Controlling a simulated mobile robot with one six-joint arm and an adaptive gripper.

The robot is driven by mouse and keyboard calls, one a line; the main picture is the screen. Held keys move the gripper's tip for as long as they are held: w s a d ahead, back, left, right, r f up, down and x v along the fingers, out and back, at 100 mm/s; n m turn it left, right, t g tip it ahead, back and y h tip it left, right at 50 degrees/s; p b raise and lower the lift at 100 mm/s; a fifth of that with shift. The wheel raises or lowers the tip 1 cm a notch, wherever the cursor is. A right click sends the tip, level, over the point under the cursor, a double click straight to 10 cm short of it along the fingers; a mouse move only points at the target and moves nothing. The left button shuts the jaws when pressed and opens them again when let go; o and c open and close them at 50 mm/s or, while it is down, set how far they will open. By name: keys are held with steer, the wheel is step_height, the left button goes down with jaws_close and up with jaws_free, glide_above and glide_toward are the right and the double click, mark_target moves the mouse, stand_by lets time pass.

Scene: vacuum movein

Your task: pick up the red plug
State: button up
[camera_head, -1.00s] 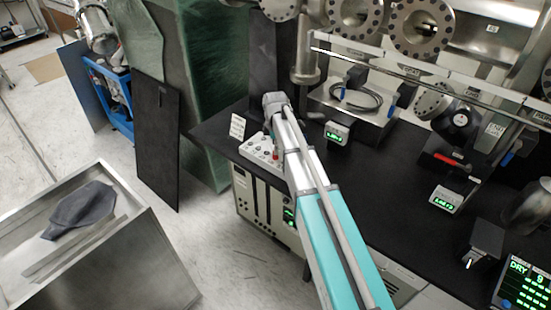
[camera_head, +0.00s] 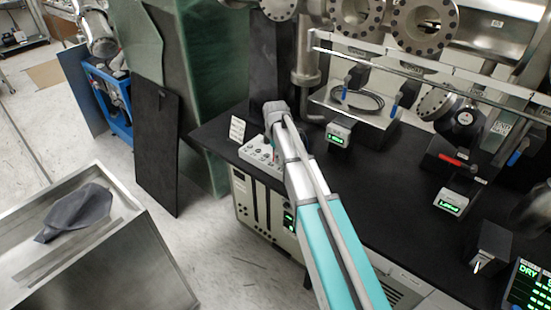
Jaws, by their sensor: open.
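The white block with several round sockets or knobs (camera_head: 259,152) sits at the left front corner of the black bench, beside a small white sign. I cannot make out a red plug on it now; my arm covers the block's right side, where a small red spot showed earlier. My arm reaches up from the bottom of the view, and its grey joint is just above and to the right of the block. My gripper's fingers cannot be seen; they are hidden by the arm.
A red handle (camera_head: 457,160) lies near the metal piping at the back. A metal tray (camera_head: 98,240) with dark cloth stands at the lower left.

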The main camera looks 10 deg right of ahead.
jaws_close()
steer(key=shift+r, duration=0.2)
stand_by(0.4)
step_height(320, 180, up, 3)
steer(key=p, duration=0.3)
steer(key=shift+f, duration=0.1)
steer(key=s+d+r+p, duration=0.1)
steer(key=s+r+p, duration=0.8)
steer(key=s, duration=0.5)
steer(key=shift+d+r+p, duration=0.15)
steer(key=shift+r+p, duration=0.25)
steer(key=shift+p, duration=0.1)
